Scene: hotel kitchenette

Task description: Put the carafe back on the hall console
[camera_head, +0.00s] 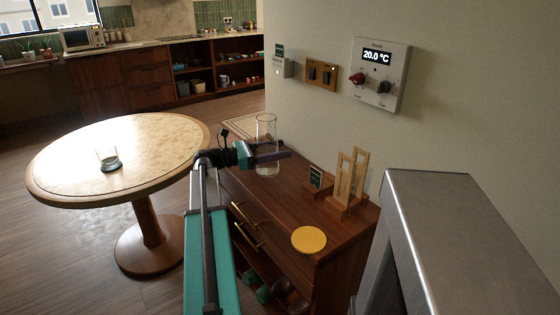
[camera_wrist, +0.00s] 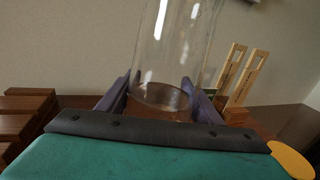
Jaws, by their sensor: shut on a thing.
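The carafe (camera_head: 266,130) is a tall clear glass cylinder, upright, at the far end of the hall console (camera_head: 270,200), a brown wooden cabinet against the wall. My gripper (camera_head: 268,152) is shut on the carafe's lower part. In the wrist view the carafe (camera_wrist: 178,45) stands between the two purple fingers of my gripper (camera_wrist: 165,100). Its base is partly hidden by my gripper, so I cannot tell whether it touches the console top.
A yellow round disc (camera_head: 309,240) lies on the console's near end. A wooden stand (camera_head: 347,180) with upright slats is at the wall side. A round table (camera_head: 60,170) holding a glass (camera_head: 108,158) stands to the left. A grey metal surface (camera_head: 450,220) fills the right foreground.

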